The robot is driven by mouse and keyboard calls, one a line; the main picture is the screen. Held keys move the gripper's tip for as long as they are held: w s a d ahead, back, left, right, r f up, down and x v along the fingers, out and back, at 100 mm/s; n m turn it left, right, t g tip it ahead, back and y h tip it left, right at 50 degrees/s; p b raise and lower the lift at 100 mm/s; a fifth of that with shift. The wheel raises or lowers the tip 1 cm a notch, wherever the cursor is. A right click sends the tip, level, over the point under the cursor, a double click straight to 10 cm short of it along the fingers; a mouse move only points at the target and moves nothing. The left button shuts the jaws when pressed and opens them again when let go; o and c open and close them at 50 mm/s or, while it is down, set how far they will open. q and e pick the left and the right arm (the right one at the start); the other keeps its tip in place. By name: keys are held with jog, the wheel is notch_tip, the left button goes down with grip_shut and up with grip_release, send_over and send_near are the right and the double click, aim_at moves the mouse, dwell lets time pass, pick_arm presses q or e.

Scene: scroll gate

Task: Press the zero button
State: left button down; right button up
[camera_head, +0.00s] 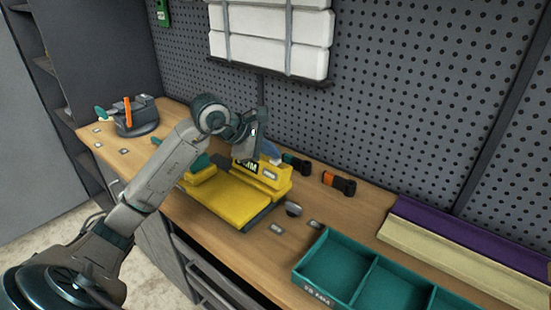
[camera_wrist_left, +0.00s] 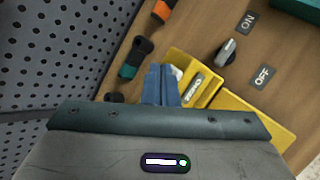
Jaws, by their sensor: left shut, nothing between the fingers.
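A yellow device (camera_head: 240,203) with a flat front plate and a raised back block stands on the workbench. The block carries a dark label, and a small light plate on it reads as ZERO in the left wrist view (camera_wrist_left: 193,88). A pale rounded piece (camera_wrist_left: 177,72), perhaps the button, sits beside that plate, partly hidden by my fingers. My left gripper (camera_head: 270,150) is shut and empty, at the back block of the device. Its blue fingers (camera_wrist_left: 162,72) overlap the block's edge in the wrist view; I cannot tell whether they touch it. My right gripper is not in view.
A grey knob (camera_wrist_left: 226,52) lies between ON and OFF plates. Dark-handled tools (camera_head: 338,183) lie behind the device. A teal divided tray (camera_head: 333,262) stands at the front right, purple and cream blocks (camera_head: 470,240) beyond it. The pegboard wall (camera_head: 410,110) rises close behind.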

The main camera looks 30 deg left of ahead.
aim_at(271, 160)
pick_arm(q)
jog(key=shift+r, duration=0.65)
jog(key=shift+r+p, duration=1.75)
jog(key=shift+r, duration=0.8)
jog(key=shift+f, duration=0.1)
